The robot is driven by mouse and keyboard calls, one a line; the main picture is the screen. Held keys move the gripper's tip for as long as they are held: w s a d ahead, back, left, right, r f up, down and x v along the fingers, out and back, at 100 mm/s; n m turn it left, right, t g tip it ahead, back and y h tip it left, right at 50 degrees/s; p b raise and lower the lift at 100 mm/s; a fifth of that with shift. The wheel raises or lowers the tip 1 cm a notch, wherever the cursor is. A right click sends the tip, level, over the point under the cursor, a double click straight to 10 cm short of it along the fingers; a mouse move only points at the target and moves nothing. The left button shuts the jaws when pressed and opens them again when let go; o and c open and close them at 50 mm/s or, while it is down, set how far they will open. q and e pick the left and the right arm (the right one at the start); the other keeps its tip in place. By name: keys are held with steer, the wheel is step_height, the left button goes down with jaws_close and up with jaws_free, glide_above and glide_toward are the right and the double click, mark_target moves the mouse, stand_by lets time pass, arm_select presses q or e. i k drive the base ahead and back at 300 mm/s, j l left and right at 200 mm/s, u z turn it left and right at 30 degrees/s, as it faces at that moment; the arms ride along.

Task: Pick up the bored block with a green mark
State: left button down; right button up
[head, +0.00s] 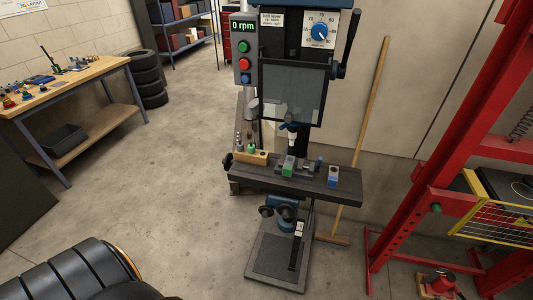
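A drill press stands in the middle of the head view, and its dark work table (346,192) carries several small things. A small block with green on it (288,167) sits near the middle of this table, below the chuck. I cannot make out a bore in it at this size. A block with blue on it (333,176) sits to its right. A wooden holder (243,156) with several small pieces, one of them green, is at the table's left end. Neither of my grippers is in view.
A workbench (85,80) with small parts stands at the left, beside stacked tyres (147,75). A broom (362,135) leans behind the press. A red frame (415,160) fills the right side. The floor left of the press is clear.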

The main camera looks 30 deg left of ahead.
mark_target(289, 162)
steer(key=u, duration=0.75)
steer(key=i+j, duration=0.2)
steer(key=j, duration=0.2)
steer(key=i+j+z, duration=0.1)
steer(key=i+j, duration=0.15)
steer(key=j, duration=0.1)
